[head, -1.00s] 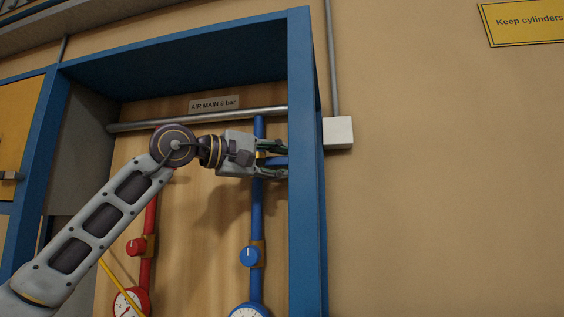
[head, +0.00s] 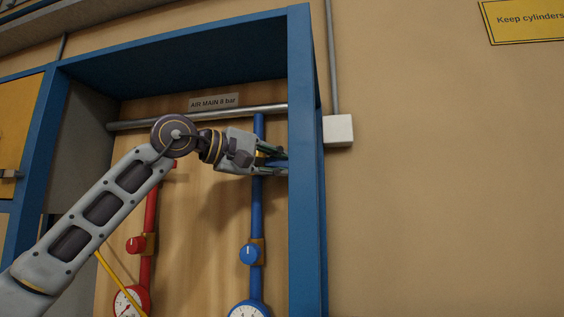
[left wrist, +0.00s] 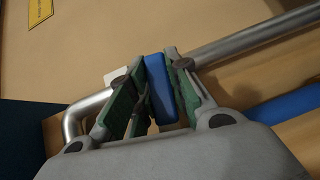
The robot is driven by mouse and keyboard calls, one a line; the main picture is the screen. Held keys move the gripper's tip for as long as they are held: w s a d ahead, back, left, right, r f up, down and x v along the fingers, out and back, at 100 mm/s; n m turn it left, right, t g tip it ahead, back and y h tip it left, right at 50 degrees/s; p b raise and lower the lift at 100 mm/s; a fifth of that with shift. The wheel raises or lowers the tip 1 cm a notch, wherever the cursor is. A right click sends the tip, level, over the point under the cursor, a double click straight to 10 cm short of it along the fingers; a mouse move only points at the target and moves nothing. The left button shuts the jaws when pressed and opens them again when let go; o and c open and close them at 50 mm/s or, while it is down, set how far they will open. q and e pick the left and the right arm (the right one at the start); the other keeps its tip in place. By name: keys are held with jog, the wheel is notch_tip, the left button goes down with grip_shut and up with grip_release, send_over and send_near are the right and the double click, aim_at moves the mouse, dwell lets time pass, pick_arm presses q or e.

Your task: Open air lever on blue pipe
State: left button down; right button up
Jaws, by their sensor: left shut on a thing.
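The blue pipe (head: 257,205) runs upright on the wooden back panel, right beside the blue frame post. My left gripper (head: 274,160) is at its upper part, fingers pointing right. Its two green-padded fingers are shut on the blue lever, which the left wrist view shows as a blue bar (left wrist: 159,88) between the fingers (left wrist: 155,95). In the head view, the fingers and the post hide most of the lever. My right gripper is not in view.
A blue frame post (head: 307,200) stands just right of the fingertips. A red pipe (head: 149,215) runs to the left, with a red knob (head: 133,245). A blue knob (head: 249,254) and a gauge (head: 248,309) sit lower on the blue pipe. A grey horizontal pipe (head: 190,116) passes above.

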pick_arm(q)
jog(key=shift+w+a+f+m+g+y, duration=0.1)
jog(key=shift+a+f+m+g+y, duration=0.2)
jog(key=shift+f+m+y, duration=0.55)
jog(key=shift+a+f+m+g+y, duration=0.25)
jog(key=shift+f+m+y, duration=0.4)
jog(key=shift+y, duration=0.4)
jog(key=c, duration=1.3)
grip_release()
jog(key=shift+v, duration=6.05)
